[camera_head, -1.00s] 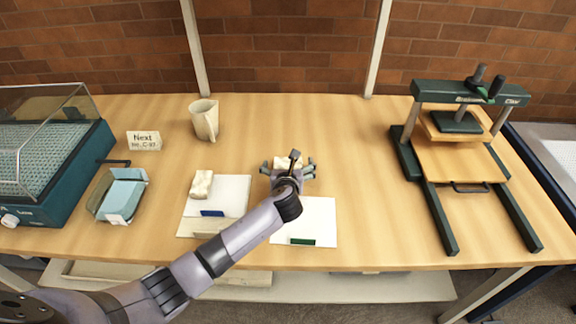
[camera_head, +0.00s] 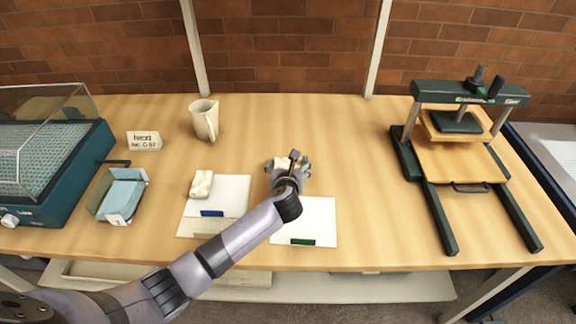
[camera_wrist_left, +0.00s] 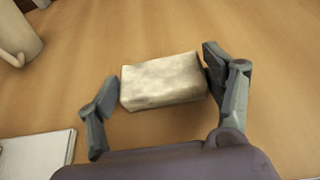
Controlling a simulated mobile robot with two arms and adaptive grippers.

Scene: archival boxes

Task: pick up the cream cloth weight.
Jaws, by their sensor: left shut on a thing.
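A cream cloth weight (camera_wrist_left: 163,81) lies lengthwise between the fingers of my left gripper (camera_wrist_left: 160,92) in the left wrist view. The right finger touches its end and the left finger is at its other end. In the head view my left gripper (camera_head: 288,165) is over the middle of the table, and the weight shows only partly behind it. I cannot tell whether the weight is clear of the table. A second cream weight (camera_head: 201,184) lies on the upper left of the left white folder. My right gripper is not in view.
The white folder with a blue label (camera_head: 226,192) and the one with a green label (camera_head: 313,222) lie in front. A beige mug (camera_head: 204,120), a sign (camera_head: 144,140) and a blue tray (camera_head: 106,207) are left.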

